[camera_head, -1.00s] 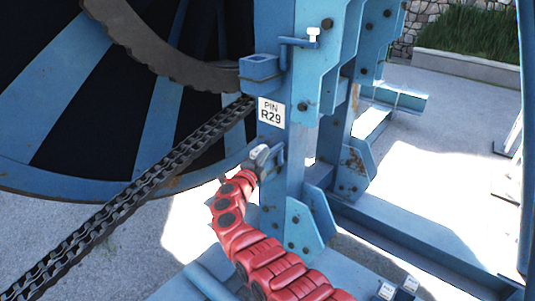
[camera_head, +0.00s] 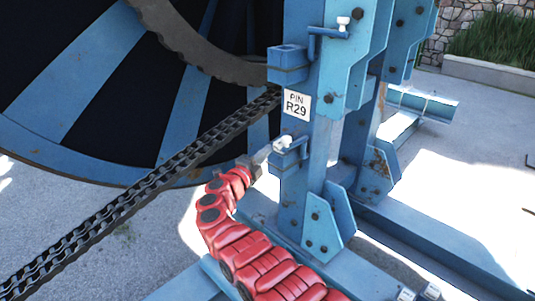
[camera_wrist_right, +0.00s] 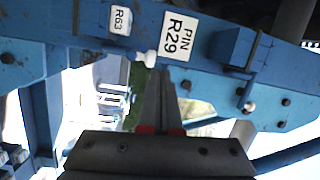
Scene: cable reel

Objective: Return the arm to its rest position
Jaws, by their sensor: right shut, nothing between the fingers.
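My right arm is red and comes up from the bottom in the head view. Its gripper (camera_head: 264,155) is shut and empty, just left of the small lower bracket (camera_head: 291,152) on the blue post. Its closed fingers (camera_wrist_right: 160,88) point at the post in the right wrist view. A white-headed pin (camera_head: 283,143) sits at the lower bracket; its white head also shows by the fingertips in the wrist view (camera_wrist_right: 149,58). Whether the fingertips touch it, I cannot tell. My left gripper is out of view.
The blue post carries a "PIN R29" label (camera_head: 297,104) and an upper bracket with a white-headed pin (camera_head: 343,22). A large reel (camera_head: 95,75) and a dark chain (camera_head: 150,187) fill the left. Blue base beams (camera_head: 420,235) run along the lower right.

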